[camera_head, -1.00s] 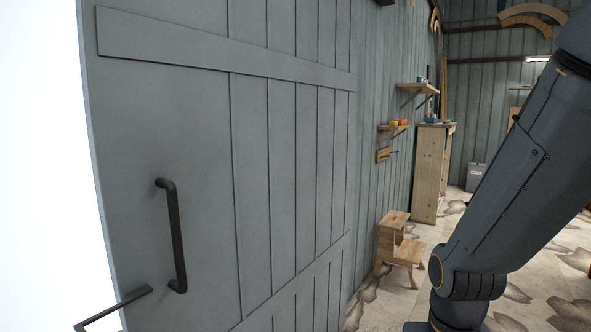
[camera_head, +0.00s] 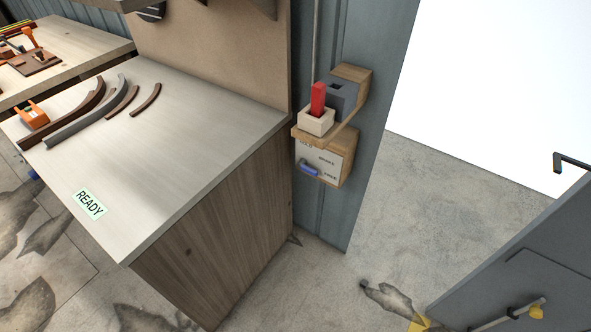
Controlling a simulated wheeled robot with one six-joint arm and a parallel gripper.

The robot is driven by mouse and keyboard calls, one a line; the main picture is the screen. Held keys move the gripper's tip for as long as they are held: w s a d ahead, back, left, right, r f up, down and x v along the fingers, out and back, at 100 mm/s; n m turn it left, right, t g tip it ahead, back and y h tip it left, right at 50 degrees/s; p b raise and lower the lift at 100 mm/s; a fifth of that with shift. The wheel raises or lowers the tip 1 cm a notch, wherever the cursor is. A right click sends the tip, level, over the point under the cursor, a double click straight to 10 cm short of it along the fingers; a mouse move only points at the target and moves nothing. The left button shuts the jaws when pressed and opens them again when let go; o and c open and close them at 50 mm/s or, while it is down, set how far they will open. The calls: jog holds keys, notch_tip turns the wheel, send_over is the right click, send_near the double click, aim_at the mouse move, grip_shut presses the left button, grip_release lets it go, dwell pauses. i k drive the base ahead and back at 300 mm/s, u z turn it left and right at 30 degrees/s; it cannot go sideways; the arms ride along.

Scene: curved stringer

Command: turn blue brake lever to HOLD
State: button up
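The blue brake lever (camera_head: 309,168) is small. It sits low on a pale label plate (camera_head: 335,158) on the front of a wooden box fixed to the grey-blue wall post. The plate carries faint words that look like HOLD at upper left, BRAKE in the middle and FREE at lower right. The lever lies nearly level, sloping slightly down to the right, with its right end near the FREE word. I cannot tell which end is its pivot. My gripper is not in view.
Above the plate, a wooden shelf (camera_head: 299,133) holds a cream box with a red block (camera_head: 318,97) and a grey box (camera_head: 343,98). A workbench (camera_head: 215,130) with curved strips and a READY label stands left. A grey door (camera_head: 540,265) stands at lower right. Floor (camera_head: 440,200) between is open.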

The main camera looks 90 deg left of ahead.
aim_at(302, 164)
jog(key=u, duration=3.05)
